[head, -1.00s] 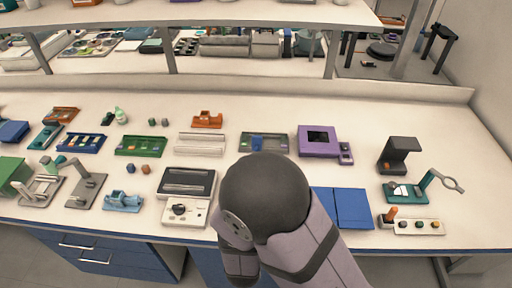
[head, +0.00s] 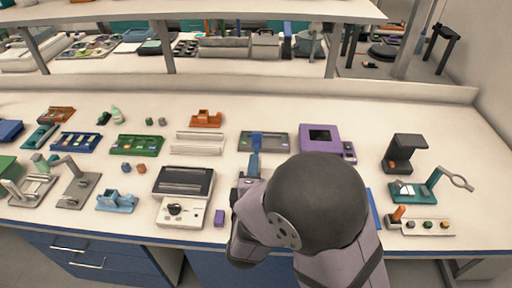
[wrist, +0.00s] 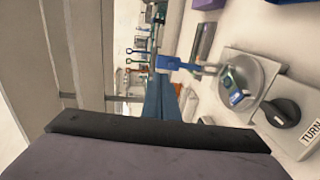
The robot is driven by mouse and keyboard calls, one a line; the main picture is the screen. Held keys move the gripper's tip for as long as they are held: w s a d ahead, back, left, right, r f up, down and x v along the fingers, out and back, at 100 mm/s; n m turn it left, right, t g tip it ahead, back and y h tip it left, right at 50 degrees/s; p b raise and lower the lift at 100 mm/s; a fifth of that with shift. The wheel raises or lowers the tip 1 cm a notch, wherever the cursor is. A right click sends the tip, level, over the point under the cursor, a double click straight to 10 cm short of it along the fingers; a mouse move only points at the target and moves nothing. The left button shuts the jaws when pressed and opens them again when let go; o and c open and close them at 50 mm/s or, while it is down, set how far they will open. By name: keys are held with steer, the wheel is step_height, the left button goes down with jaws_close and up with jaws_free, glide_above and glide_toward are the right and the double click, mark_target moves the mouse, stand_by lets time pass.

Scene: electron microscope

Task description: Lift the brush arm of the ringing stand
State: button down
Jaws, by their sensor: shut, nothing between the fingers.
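The ringing stand shows at right in the wrist view, with a grey round turntable (wrist: 252,72) and a dark knob (wrist: 283,112) marked TURN. Its brush arm appears as a thin grey rod with a blue tab (wrist: 180,65), reaching from the left toward the turntable. A slide with blue on it lies on the turntable. My gripper (wrist: 160,80) is shut and empty. Its blue fingers end close to the blue tab; I cannot tell whether they touch. In the head view my gripper (head: 256,138) points toward the back, and my arm hides most of the stand.
A white device with a black knob (head: 175,209) and a small purple block (head: 219,217) stand left of my arm. A grey tray (head: 277,141) and a purple box (head: 321,138) lie behind. A magnifier stand (head: 412,191) is at right. The bench's back strip is clear.

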mark_target(257, 134)
steer(key=w, duration=0.3)
steer(key=w+p, duration=0.1)
steer(key=w, duration=0.2)
steer(key=w+f, duration=0.1)
steer(key=w, duration=0.3)
steer(key=shift+f, duration=0.1)
steer(key=r+p, duration=0.1)
steer(key=p, duration=0.2)
steer(key=shift+w+g, duration=0.3)
steer(key=shift+g, duration=0.1)
steer(key=w+g+p, duration=0.1)
steer(key=p, duration=0.3)
steer(key=shift+r, duration=0.1)
steer(key=shift+w+g+p, duration=0.45)
steer(key=shift+g+p, duration=0.05)
steer(key=shift+p, duration=0.5)
steer(key=shift+p+x, duration=0.3)
steer(key=shift+x, duration=0.5)
steer(key=shift+s, duration=0.1)
steer(key=shift+s+f, duration=0.15)
steer(key=shift+f, duration=0.05)
steer(key=shift+s+f, duration=0.15)
steer(key=shift+s, duration=0.45)
